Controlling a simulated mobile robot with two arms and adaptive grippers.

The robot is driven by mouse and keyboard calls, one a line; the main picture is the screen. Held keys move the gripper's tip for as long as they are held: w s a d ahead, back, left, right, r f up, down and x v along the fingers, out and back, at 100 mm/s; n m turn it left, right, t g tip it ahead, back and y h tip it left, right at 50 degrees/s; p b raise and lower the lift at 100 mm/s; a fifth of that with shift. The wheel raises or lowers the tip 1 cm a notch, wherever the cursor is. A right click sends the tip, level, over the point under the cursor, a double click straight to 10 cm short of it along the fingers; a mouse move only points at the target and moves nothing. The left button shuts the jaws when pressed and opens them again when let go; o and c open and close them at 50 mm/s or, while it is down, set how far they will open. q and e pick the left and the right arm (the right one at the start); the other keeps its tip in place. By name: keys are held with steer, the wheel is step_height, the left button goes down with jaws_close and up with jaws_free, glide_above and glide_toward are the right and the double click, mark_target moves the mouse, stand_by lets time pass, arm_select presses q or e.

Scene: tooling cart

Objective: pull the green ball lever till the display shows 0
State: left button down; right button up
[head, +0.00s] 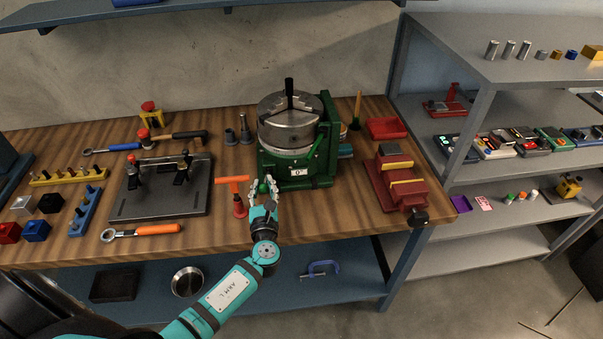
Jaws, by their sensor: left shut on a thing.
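A green machine (326,150) with a round metal chuck (287,132) on top stands at the back middle of the wooden bench. A small white display (298,172) on its front reads what looks like 0. The green ball lever (264,187) is at the machine's lower left front. My left gripper (265,190) reaches up from below and is shut on the green ball, its fingers around it and partly hiding it. The lever's rod is mostly hidden. My right gripper is not in view.
An orange T-handled tool (236,194) stands close left of my left gripper. A grey plate fixture (160,203) lies further left, and a red vise (396,183) stands to the right. Bare bench lies in front of the machine.

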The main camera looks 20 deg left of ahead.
arm_select(q)
steer(key=shift+a+r+n+y, duration=0.15)
steer(key=shift+a+r, duration=0.15)
steer(key=shift+a, duration=0.3)
steer(key=shift+a+r+n+y, duration=0.15)
steer(key=shift+a+r, duration=0.1)
steer(key=shift+a, duration=0.35)
steer(key=shift+d, duration=0.1)
steer(key=shift+w+d+f, duration=0.1)
steer(key=shift+d+f, duration=0.15)
steer(key=shift+d, duration=0.5)
steer(key=c, duration=1.1)
jaws_free()
steer(key=shift+d+f, duration=0.1)
steer(key=shift+d, duration=0.1)
